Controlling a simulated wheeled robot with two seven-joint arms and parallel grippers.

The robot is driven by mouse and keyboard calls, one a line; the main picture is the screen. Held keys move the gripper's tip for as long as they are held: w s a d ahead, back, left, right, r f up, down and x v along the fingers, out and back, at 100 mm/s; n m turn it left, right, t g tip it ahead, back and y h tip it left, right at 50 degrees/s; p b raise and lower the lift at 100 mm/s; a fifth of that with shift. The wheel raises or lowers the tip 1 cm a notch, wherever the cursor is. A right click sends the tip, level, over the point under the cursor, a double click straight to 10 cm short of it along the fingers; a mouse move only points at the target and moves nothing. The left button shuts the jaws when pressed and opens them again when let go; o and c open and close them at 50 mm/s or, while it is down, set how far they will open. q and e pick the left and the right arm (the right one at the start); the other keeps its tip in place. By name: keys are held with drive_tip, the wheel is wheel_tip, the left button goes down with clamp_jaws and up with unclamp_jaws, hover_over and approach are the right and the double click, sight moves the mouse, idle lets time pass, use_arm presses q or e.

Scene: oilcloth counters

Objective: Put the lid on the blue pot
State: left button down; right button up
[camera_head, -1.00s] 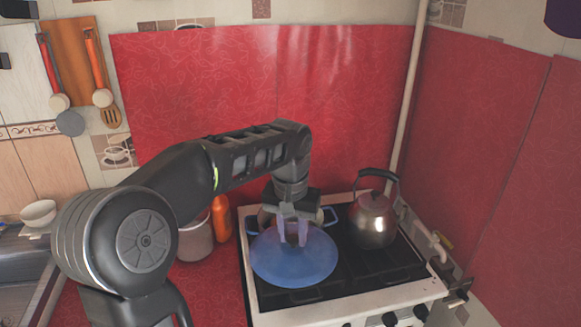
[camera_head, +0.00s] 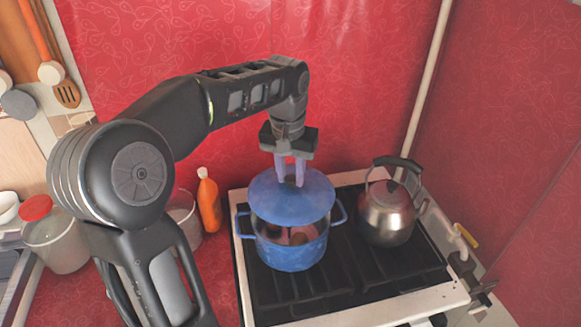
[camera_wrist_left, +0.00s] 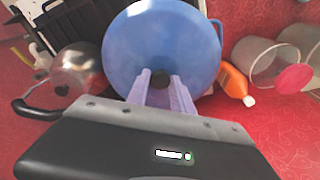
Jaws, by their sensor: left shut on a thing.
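The blue lid (camera_head: 291,199) is held by its knob in my left gripper (camera_head: 290,180), whose fingers are shut on it. In the left wrist view the lid (camera_wrist_left: 160,45) fills the upper middle, with the gripper fingers (camera_wrist_left: 160,88) around the dark knob. The blue pot (camera_head: 290,255) stands on the stove with two side handles. The lid is above the pot's rear part and apart from its front rim. Reddish-brown contents show through the gap at the front. My right gripper is not in view.
A metal kettle (camera_head: 388,213) stands on the stove (camera_head: 350,285) right of the pot. An orange bottle (camera_head: 209,201) stands left of the stove, near a jar with a red lid (camera_head: 52,236). A red wall is close behind.

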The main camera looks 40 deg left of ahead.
sight(291, 188)
use_arm(q)
drive_tip(key=shift+f, duration=0.25)
drive_tip(key=shift+f, duration=0.75)
wheel_tip(291, 188, down, 2)
drive_tip(key=shift+f+b, duration=0.15)
drive_tip(key=shift+b, duration=0.5)
drive_tip(key=shift+f+b, duration=0.65)
drive_tip(key=shift+f, duration=0.25)
drive_tip(key=shift+f+b, duration=0.25)
drive_tip(key=shift+b, duration=0.05)
idle(0.5)
drive_tip(key=c, duration=1)
unclamp_jaws()
drive_tip(key=shift+c, duration=0.2)
drive_tip(key=shift+o, duration=0.6)
